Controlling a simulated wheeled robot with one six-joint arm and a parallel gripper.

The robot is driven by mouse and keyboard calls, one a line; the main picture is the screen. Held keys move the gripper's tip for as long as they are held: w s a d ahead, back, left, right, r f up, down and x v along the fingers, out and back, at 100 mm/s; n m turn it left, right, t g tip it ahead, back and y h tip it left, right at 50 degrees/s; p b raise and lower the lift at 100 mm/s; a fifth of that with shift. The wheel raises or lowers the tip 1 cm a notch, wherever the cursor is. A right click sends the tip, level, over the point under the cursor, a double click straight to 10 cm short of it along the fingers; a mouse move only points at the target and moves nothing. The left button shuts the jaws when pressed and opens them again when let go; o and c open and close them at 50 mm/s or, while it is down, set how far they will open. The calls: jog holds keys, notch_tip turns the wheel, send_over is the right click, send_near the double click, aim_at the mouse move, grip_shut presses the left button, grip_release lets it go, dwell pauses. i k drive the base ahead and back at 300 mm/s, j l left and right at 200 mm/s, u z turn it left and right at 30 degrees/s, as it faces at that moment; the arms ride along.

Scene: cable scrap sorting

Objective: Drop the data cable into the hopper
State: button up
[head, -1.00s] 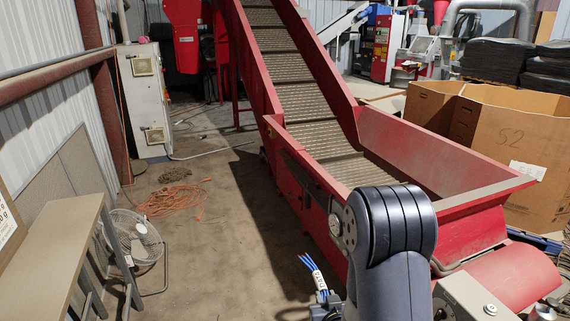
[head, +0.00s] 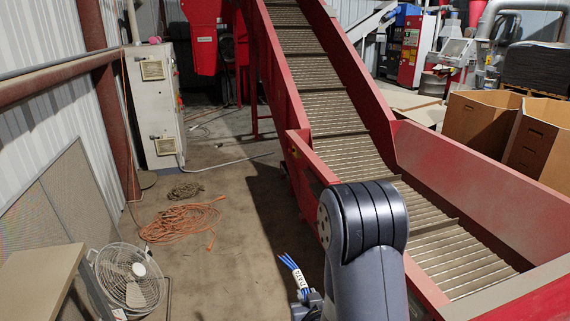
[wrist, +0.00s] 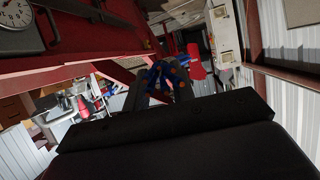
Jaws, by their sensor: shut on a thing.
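The data cable (head: 293,277) is a small bundle of blue strands with a white label bearing dark letters. It stands up out of my gripper (head: 307,301), low in the middle of the head view. In the wrist view the blue strands (wrist: 154,72) lie between the fingertips of my gripper (wrist: 160,83), which is shut on them. The hopper (head: 470,188) is the red, high-walled trough at the right, with a slatted belt in its bottom. My gripper is outside it, left of its near side wall. My arm hides part of that wall.
A ribbed conveyor (head: 318,72) climbs from the hopper to the back. Orange cord (head: 180,222) lies coiled on the floor at left, near a fan (head: 130,280) and a bench (head: 38,285). Cardboard boxes (head: 478,125) stand beyond the hopper. Floor between fan and hopper is clear.

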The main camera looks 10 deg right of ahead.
aim_at(433, 279)
jog(key=i+z, duration=0.2)
jog(key=i, duration=0.25)
jog(key=i+j+z, duration=0.15)
jog(key=i, duration=0.3)
jog(key=i+j+z, duration=0.2)
jog(key=i, duration=0.25)
jog(key=i+z, duration=0.15)
jog(key=z, duration=0.25)
jog(key=i+z, duration=0.15)
jog(key=z, duration=0.2)
jog(key=i+j+z, duration=0.1)
jog(key=z, duration=0.3)
jog(key=i+j+z, duration=0.1)
jog(key=z, duration=0.3)
jog(key=i+j+z, duration=0.1)
jog(key=z, duration=0.25)
jog(key=i+j+z, duration=0.2)
jog(key=z, duration=0.15)
jog(key=i, duration=0.05)
